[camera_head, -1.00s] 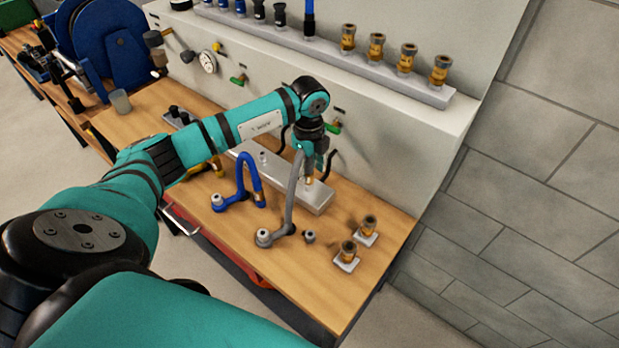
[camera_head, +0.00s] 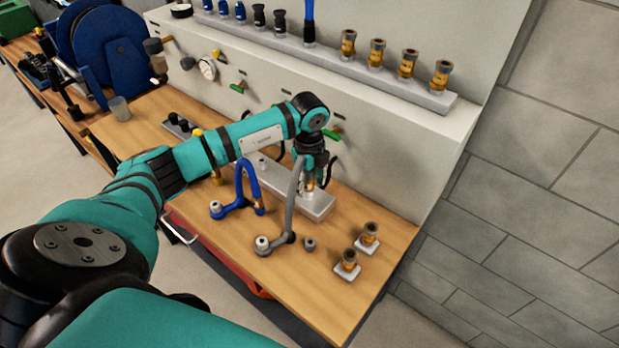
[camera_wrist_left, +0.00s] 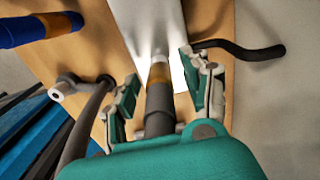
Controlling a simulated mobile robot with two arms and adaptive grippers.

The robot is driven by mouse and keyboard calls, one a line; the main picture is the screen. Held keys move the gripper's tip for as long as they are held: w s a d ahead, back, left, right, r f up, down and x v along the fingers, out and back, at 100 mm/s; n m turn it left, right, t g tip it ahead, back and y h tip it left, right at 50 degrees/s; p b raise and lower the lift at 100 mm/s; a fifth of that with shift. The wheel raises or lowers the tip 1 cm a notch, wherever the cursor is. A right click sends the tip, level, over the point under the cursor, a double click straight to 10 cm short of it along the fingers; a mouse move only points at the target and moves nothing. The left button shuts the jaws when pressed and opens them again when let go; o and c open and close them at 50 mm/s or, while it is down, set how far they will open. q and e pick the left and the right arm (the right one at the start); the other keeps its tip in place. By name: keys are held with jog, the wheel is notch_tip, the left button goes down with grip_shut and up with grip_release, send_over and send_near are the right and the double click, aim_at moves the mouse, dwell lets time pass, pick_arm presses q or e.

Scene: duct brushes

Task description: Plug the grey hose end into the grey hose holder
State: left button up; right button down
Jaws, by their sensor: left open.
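The grey hose (camera_head: 292,205) rises from a silver fitting on the bench and arches up to my left gripper. Its end has a brass-coloured band (camera_head: 309,185) and points down at the right part of the long silver holder block (camera_head: 318,208). My left gripper (camera_head: 311,175) is above the block, around the hose end. In the left wrist view, the open green fingers (camera_wrist_left: 160,92) stand on either side of the dark hose end (camera_wrist_left: 159,105), with gaps visible. The brass tip meets the pale block; I cannot tell how deep it sits. My right gripper is not in view.
A blue hose (camera_head: 246,180) arches just left of the grey one. A small grey fitting (camera_head: 309,243) and two brass fittings on plates (camera_head: 347,265) stand at the front right. A pale panel (camera_head: 400,150) with valves and a gauge rises behind.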

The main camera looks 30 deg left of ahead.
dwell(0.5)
pick_arm(q)
grip_shut()
jog(key=shift+r, duration=0.2)
jog(key=shift+w+r+p, duration=0.1)
jog(key=shift+r+p, duration=0.3)
jog(key=shift+p, duration=0.05)
jog(key=shift+r+p, duration=0.4)
jog(key=shift+r, duration=0.15)
jog(key=shift+r+p, duration=1.4)
jog(key=shift+r, duration=0.5)
jog(key=shift+f, duration=0.1)
